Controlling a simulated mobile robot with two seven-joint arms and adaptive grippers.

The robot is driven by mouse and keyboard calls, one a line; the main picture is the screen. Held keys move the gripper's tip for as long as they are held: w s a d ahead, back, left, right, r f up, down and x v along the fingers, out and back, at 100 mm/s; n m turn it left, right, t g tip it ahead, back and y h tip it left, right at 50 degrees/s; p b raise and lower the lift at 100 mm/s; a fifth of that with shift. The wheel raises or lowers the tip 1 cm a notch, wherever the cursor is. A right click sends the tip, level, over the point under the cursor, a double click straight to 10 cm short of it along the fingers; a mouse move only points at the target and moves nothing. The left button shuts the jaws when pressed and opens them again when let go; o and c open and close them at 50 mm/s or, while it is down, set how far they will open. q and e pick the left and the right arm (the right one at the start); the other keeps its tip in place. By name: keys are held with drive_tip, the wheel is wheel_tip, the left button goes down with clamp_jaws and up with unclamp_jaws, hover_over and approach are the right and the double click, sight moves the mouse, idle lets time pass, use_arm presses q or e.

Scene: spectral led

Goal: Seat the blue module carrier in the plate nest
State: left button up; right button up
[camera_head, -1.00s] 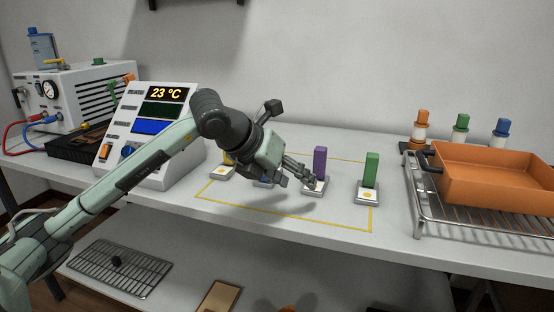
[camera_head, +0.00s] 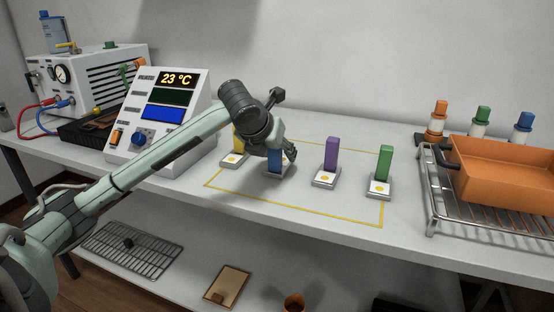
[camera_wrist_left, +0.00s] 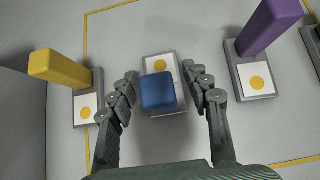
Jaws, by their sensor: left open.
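The blue module carrier (camera_head: 275,161) stands upright on the bench, a blue block on a grey base with a white, orange-dotted face. In the wrist view the blue block (camera_wrist_left: 158,92) shows from above. My left gripper (camera_head: 286,157) is open over it. In the wrist view the open fingers (camera_wrist_left: 161,76) lie on either side of the block, with gaps visible between them and the block. In the head view the gripper hides part of the carrier. I cannot identify the plate nest with certainty. My right gripper is out of view.
A yellow carrier (camera_head: 238,140) stands to the left; purple (camera_head: 331,153) and green (camera_head: 384,166) carriers stand to the right. A yellow line (camera_head: 300,210) frames them. The white instrument (camera_head: 190,125) is at left, an orange tray (camera_head: 500,170) on a rack at right.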

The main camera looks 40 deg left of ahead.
use_arm(q)
clamp_jaws()
drive_tip(key=shift+r, duration=0.15)
idle(0.4)
drive_tip(key=shift+r, duration=0.3)
wheel_tip(320, 180, up, 4)
drive_tip(key=shift+f, duration=0.15)
drive_tip(key=s+a+r+b, duration=0.3)
drive_tip(key=s+a+r, duration=0.3)
drive_tip(key=a, duration=0.3)
drive_tip(key=shift+s+r+b, duration=0.25)
drive_tip(key=shift+s+b, duration=0.15)
drive_tip(key=shift+s, duration=0.1)
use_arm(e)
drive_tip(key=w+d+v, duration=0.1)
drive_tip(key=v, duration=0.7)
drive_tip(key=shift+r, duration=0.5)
use_arm(q)
drive_tip(key=shift+a, duration=0.1)
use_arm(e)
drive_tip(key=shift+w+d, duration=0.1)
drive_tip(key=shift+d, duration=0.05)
